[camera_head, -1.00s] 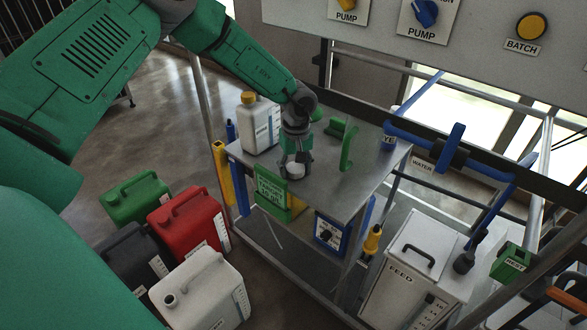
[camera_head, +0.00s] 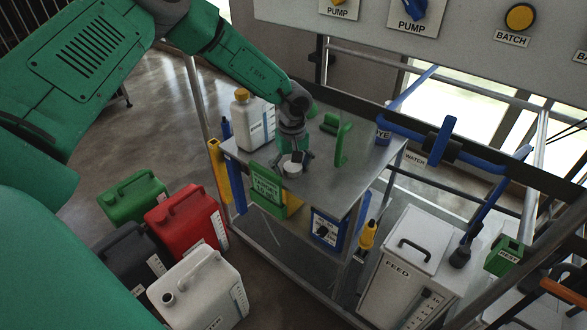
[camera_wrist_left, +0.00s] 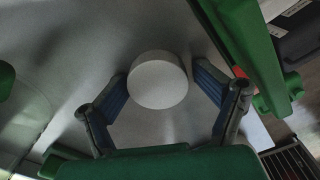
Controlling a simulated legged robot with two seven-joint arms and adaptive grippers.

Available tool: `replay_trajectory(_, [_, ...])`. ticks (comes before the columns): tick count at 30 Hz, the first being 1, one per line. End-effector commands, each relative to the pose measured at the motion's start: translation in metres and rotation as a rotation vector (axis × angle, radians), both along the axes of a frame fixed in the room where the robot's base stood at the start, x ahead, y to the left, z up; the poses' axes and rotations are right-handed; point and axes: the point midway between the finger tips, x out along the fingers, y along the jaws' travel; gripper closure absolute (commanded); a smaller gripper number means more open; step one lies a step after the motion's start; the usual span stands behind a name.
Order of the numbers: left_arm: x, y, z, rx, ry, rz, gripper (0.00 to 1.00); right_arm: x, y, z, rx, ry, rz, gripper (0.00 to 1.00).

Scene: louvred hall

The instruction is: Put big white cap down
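The big white cap (camera_head: 292,170) rests on the grey metal table (camera_head: 330,190), close to its front edge. In the left wrist view the cap (camera_wrist_left: 158,80) is a plain pale disc. My left gripper (camera_head: 291,162) is right over it, pointing down. Its two blue-padded fingers (camera_wrist_left: 160,75) stand on either side of the cap, with narrow gaps showing, so it looks open. My right gripper is not in view.
A white jug with a yellow cap (camera_head: 254,122) stands behind the gripper. A green bracket (camera_head: 342,143) stands to the right on the table. A green sign holder (camera_head: 267,187) hangs at the front edge. Several canisters, including a red one (camera_head: 188,222), stand on the floor.

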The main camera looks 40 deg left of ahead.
Motion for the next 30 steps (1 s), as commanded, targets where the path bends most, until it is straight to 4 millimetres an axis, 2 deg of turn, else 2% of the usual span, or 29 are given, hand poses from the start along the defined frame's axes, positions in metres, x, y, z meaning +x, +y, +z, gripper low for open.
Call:
replay_trajectory(4, [-0.002,0.001,0.004,0.003,0.006,0.000,0.32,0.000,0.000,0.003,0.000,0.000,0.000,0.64])
replay_trajectory(8, [-0.001,0.001,0.023,-0.001,0.001,0.002,0.32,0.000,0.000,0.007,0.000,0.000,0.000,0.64])
replay_trajectory(15, [0.000,0.000,0.079,-0.001,-0.004,0.001,0.32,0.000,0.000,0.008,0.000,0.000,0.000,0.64])
replay_trajectory(21, [0.000,0.000,0.115,0.000,-0.001,0.001,0.32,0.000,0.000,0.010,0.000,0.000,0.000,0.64])
replay_trajectory(25, [0.000,-0.001,0.128,0.000,-0.001,0.000,0.32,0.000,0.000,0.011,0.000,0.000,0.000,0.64])
replay_trajectory(30, [0.000,0.000,0.133,0.001,-0.001,0.000,0.32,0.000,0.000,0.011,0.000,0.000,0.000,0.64])
